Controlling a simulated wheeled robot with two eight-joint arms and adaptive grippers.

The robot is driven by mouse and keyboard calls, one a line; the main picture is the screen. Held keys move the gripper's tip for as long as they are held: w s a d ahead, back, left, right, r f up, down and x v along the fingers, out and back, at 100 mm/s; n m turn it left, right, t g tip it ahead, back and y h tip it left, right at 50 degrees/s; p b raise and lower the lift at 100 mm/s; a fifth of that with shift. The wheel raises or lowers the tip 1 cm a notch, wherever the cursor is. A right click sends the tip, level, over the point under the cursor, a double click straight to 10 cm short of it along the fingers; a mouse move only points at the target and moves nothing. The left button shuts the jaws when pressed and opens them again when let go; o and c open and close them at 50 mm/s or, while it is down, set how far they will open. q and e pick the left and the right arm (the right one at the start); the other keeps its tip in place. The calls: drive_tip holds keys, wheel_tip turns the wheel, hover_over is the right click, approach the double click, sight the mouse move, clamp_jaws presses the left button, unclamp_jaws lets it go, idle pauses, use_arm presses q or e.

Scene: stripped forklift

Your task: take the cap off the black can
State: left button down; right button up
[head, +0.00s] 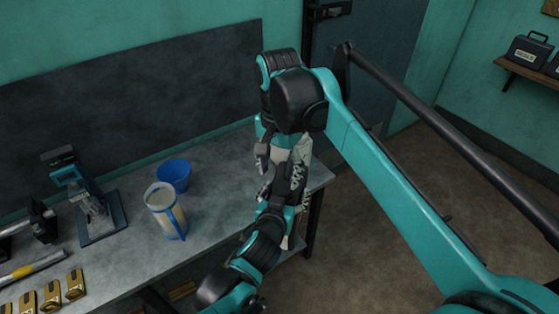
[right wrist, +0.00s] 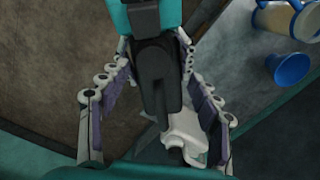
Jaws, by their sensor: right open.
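In the right wrist view a dark part (right wrist: 155,75), joined to my teal left wrist, lies between the right fingers. I cannot tell whether it includes the black can. A whitish piece (right wrist: 185,135) sits beside it near the right finger. No cap can be made out clearly, and the left jaws are hidden.
The grey workbench (head: 220,185) holds a pitcher with a blue handle (head: 165,210), a blue cup (head: 173,175), a teal-and-black stand (head: 97,215) and several yellow blocks (head: 50,295). A shelf (head: 525,72) with black cases is at the far right.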

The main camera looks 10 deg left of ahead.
sight(276, 188)
drive_tip(key=shift+f, duration=2.1)
drive_tip(key=c, duration=1.2)
drive_tip(key=shift+a, duration=0.15)
drive_tip(key=n, duration=0.5)
drive_tip(key=shift+s+a+n, duration=0.1)
drive_tip(key=shift+a+n, duration=0.05)
drive_tip(key=shift+n, duration=0.25)
drive_tip(key=n, duration=0.4)
drive_tip(key=shift+s, duration=0.15)
drive_tip(key=n, duration=0.3)
drive_tip(key=shift+s+n, duration=0.1)
drive_tip(key=shift+n, duration=0.2)
